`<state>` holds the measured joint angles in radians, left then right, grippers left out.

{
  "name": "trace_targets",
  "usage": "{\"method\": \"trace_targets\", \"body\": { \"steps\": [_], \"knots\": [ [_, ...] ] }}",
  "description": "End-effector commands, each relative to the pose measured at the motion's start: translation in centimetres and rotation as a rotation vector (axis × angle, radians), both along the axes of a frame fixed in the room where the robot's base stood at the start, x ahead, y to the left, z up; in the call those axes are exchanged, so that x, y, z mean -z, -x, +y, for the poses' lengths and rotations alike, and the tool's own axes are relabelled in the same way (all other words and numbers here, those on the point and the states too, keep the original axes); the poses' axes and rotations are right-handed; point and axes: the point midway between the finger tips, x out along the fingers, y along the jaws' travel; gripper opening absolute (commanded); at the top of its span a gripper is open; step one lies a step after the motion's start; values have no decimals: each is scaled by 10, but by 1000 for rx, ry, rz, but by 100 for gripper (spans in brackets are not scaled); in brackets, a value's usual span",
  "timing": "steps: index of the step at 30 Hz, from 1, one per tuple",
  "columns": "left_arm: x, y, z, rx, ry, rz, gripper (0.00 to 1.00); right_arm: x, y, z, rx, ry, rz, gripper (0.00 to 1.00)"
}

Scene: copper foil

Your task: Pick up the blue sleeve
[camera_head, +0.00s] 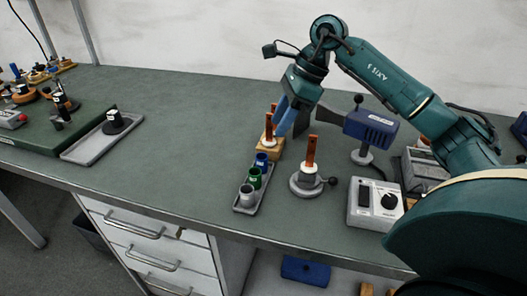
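The blue sleeve (262,160) stands upright at the far end of a small grey tray (240,208), in a row with a green sleeve (255,177) and a grey sleeve (247,195). My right gripper (290,128) points down with its blue fingers apart, above and to the right of the blue sleeve. I see nothing between the fingers. It is close to a wooden block (268,150) holding upright copper-coloured strips; whether it touches them is unclear. My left gripper is not in view.
A round stand (306,186) with an upright copper strip is right of the tray. A blue heat device (371,128) on a stand and a grey control box (374,205) lie further right. A grey tray (90,150) holds a black-knobbed piece. The bench left of the sleeves is clear.

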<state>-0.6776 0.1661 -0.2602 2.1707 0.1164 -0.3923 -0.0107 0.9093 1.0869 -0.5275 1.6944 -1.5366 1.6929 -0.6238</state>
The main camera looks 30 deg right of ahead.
Motion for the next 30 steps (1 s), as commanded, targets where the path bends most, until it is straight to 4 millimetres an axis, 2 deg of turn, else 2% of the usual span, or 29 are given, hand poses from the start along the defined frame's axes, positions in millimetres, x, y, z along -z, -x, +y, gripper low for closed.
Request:
{"method": "trace_targets", "body": {
  "steps": [2,5,15,23,30],
  "knots": [
    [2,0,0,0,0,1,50,-1,2,-9,4,35,2,38],
    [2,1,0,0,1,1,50,6,1,-10,5,53,5,38],
    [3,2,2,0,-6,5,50,61,-9,11,3,49,6,38],
    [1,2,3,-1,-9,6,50,78,-14,20,4,47,5,38],
    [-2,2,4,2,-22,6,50,109,-23,34,4,48,6,38]
  ]
}}
